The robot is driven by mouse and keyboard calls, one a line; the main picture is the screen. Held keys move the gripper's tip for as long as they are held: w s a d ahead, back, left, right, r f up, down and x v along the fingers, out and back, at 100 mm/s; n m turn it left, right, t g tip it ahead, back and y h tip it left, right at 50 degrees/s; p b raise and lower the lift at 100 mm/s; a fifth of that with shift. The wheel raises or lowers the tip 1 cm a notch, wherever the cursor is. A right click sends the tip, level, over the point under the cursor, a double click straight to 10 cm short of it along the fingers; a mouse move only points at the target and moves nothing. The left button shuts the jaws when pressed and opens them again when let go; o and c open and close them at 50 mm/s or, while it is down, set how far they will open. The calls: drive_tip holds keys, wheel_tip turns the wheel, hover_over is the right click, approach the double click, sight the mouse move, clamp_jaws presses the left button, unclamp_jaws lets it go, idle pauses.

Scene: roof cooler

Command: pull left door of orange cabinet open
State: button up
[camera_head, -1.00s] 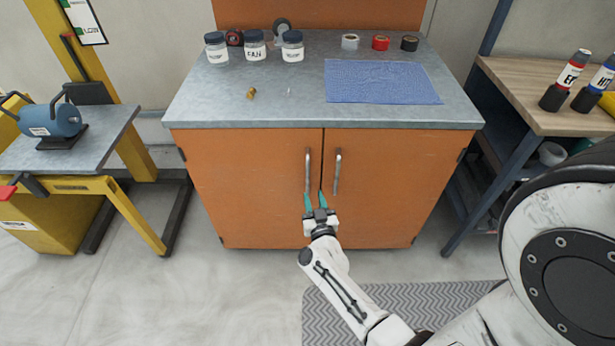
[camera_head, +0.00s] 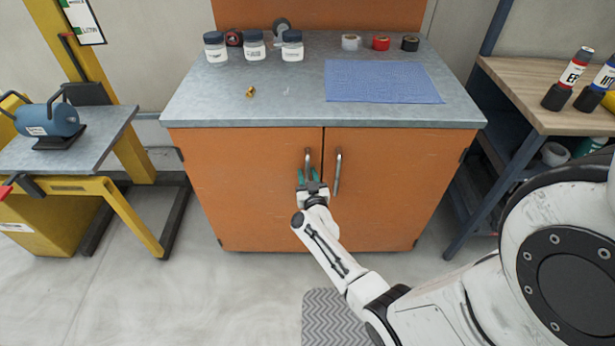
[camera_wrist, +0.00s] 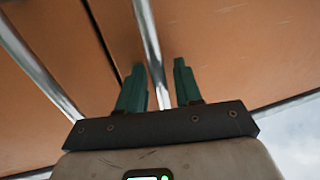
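The orange cabinet has a left door (camera_head: 245,190) and a right door (camera_head: 385,200), both closed. The left door's metal bar handle (camera_head: 308,158) stands upright near the middle seam. My gripper (camera_head: 308,175), with green fingers, is at the lower part of this handle. In the wrist view, the handle (camera_wrist: 148,35) passes between the two spread fingers (camera_wrist: 159,75). It is nearer one finger, with a visible gap to the other. Whether it touches either finger is unclear. The right door's handle (camera_head: 338,172) is just to the right of my gripper.
The grey cabinet top (camera_head: 290,105) carries jars (camera_head: 254,47), tape rolls (camera_head: 381,43) and a blue cloth (camera_head: 380,82). A yellow-framed bench (camera_head: 120,190) stands at left, a wood-topped shelf (camera_head: 530,100) at right. The floor (camera_head: 240,300) in front is clear apart from a patterned mat (camera_head: 335,320).

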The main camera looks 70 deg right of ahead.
clamp_jaws()
idle(0.4)
